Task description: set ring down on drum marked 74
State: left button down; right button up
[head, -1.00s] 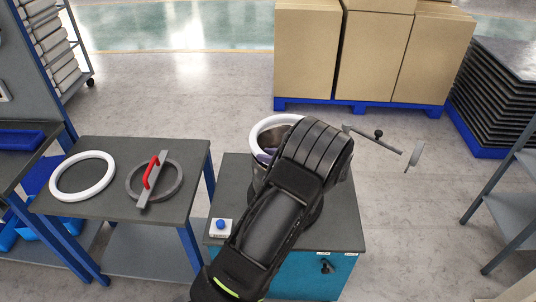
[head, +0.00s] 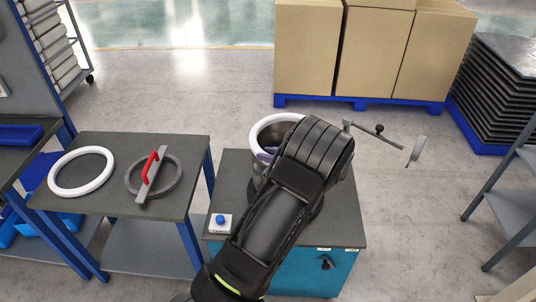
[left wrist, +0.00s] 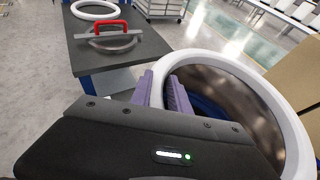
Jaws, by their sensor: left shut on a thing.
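A white ring (head: 256,128) lies at the top of a metal drum (head: 257,172) in the head view, mostly behind my left arm. The left wrist view shows the ring (left wrist: 293,130) around the drum's shiny open mouth (left wrist: 235,95). Whether it rests on the rim or is just above it, I cannot tell. My left gripper (left wrist: 160,92), with purple fingers, is shut on the ring's near-left side; the fingers (head: 267,152) show slightly in the head view. No number 74 can be read on the drum. My right gripper is not in view.
The drum stands on a teal cabinet (head: 345,225) with a blue button box (head: 220,223) and a crank (head: 385,137) beside it. Boxes (head: 375,50) stand behind.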

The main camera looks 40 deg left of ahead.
pick_arm(q)
jog(key=c, duration=1.2)
grip_release()
jog(key=shift+o, duration=0.2)
jog(key=shift+d, duration=0.15)
jog(key=b+v, duration=0.1)
jog(key=v, duration=0.6)
jog(key=shift+d+r+b, duration=0.2)
jog(key=shift+d+b, duration=0.1)
jog(key=shift+b, duration=0.05)
jog(key=shift+r, duration=0.1)
notch_tip(320, 180, up, 7)
jog(key=p, duration=0.5)
jog(key=shift+p, duration=0.4)
